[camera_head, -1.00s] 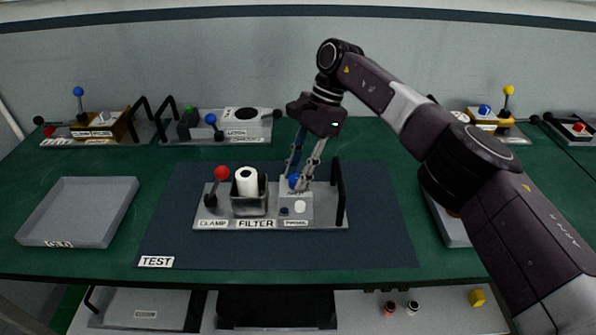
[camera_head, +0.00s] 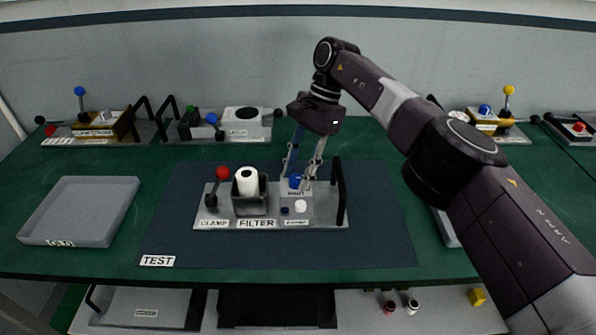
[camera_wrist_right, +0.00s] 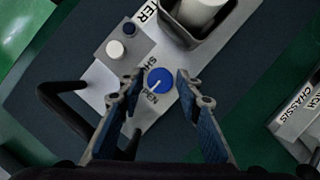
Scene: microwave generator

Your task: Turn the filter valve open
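The filter module's grey base plate (camera_head: 272,224) stands on the dark test mat (camera_head: 200,258). My right gripper (camera_head: 302,180) points down at the knob. In the right wrist view its two fingers (camera_wrist_right: 158,88) are spread on either side of the knob, with gaps visible, not closed on it. My left gripper is not in view.
A white filter cylinder (camera_head: 247,182) stands in a dark holder beside a red-knobbed clamp lever (camera_head: 222,173). A black handle (camera_head: 341,192) rises close to the right of the gripper. An empty grey tray (camera_head: 80,210) lies at left; other modules line the back.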

